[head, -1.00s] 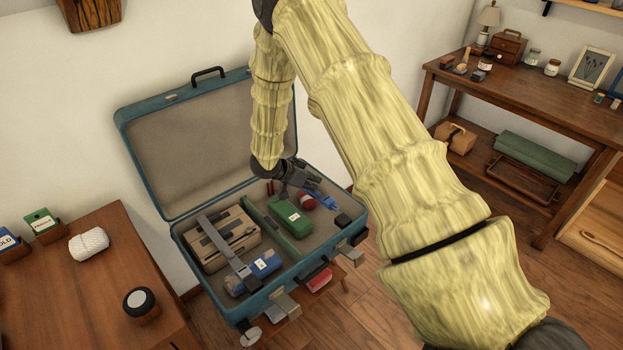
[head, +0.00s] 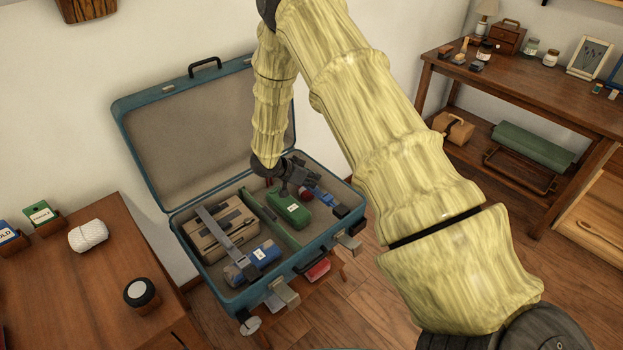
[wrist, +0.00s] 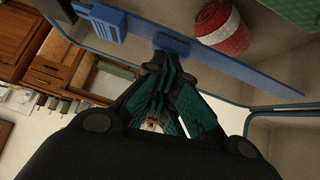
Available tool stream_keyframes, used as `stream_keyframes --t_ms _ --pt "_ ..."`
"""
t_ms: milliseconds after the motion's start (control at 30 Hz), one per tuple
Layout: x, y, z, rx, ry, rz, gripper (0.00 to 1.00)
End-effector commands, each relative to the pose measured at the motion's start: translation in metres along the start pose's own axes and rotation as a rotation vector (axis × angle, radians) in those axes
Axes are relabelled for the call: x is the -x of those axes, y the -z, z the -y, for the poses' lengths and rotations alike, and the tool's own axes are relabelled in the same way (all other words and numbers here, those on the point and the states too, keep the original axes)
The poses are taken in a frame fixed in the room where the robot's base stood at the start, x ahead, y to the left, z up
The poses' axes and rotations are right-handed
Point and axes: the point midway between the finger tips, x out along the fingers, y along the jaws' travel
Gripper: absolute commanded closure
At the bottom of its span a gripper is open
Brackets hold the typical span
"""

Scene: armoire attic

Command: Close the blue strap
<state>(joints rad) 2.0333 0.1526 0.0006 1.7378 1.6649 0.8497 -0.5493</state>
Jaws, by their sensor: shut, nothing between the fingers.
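The open blue-green suitcase (head: 232,302) stands left of centre with its lid up. The blue strap (head: 325,198) lies at its right inner side, partly hidden by my gripper (head: 303,188). In the wrist view the blue strap (wrist: 245,74) is a long flat band running down to the right, with a blue slotted piece (wrist: 100,19) at upper left.
In the suitcase are a green pouch (head: 289,208), a tan case (head: 217,236) under a grey strap, a blue roll (head: 255,261) and a red-and-white roll (wrist: 221,27). Metal latches line the front rim. A wooden desk (head: 75,270) is left, a workbench (head: 520,95) right.

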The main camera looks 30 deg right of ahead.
Motion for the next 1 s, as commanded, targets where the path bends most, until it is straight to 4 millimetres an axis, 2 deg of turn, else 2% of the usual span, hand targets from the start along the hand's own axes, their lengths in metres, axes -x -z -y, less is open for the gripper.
stream_keyframes --t_ms 167,533,800,1000 --pt "0.005 0.005 -0.004 0.002 -0.004 0.003 1.0" --pt "0.033 0.033 -0.007 -0.003 -0.002 0.001 1.0" --pt "0.082 0.029 -0.01 -0.004 0.001 0.0 1.0" --pt "0.111 0.029 -0.012 -0.003 -0.001 0.0 1.0"
